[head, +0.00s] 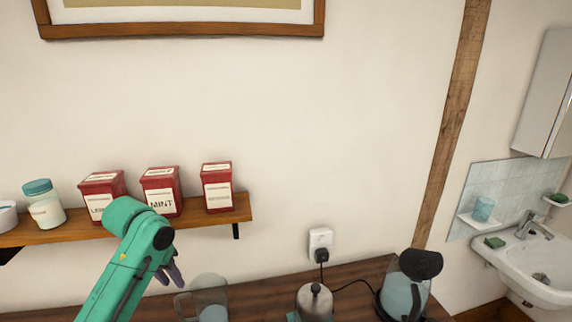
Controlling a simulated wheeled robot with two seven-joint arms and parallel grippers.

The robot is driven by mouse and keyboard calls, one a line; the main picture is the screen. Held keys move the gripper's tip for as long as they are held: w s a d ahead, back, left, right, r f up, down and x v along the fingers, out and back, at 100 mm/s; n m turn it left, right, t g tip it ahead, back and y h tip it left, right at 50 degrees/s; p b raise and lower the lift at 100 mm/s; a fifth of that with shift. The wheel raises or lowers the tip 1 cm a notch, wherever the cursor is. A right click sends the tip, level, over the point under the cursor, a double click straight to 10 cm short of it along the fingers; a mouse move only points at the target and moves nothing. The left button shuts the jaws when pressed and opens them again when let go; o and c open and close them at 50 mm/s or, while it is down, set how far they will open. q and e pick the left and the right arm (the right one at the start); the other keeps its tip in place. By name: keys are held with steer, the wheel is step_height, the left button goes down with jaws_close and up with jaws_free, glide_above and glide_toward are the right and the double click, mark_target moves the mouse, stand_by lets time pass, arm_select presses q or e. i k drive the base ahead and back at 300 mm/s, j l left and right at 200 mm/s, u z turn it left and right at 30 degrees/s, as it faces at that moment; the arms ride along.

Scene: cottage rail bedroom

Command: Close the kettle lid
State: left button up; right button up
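The kettle (402,296) stands on the dark wooden counter at the lower right, clear-sided with pale blue inside. Its black lid (421,263) is raised and tilted up at the top, so the kettle is open. My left gripper (172,278) is at the lower left, at the end of my green arm, well to the left of the kettle. Its dark fingers look a little apart, with nothing visible between them. My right gripper is out of view.
A glass jug (208,295) and a metal pot with a knobbed lid (314,300) stand on the counter (262,294) left of the kettle. A black cord runs to the wall socket (320,240). A shelf (75,231) with red tins is behind my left arm.

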mark_target(419, 266)
steer(key=k, duration=1.3)
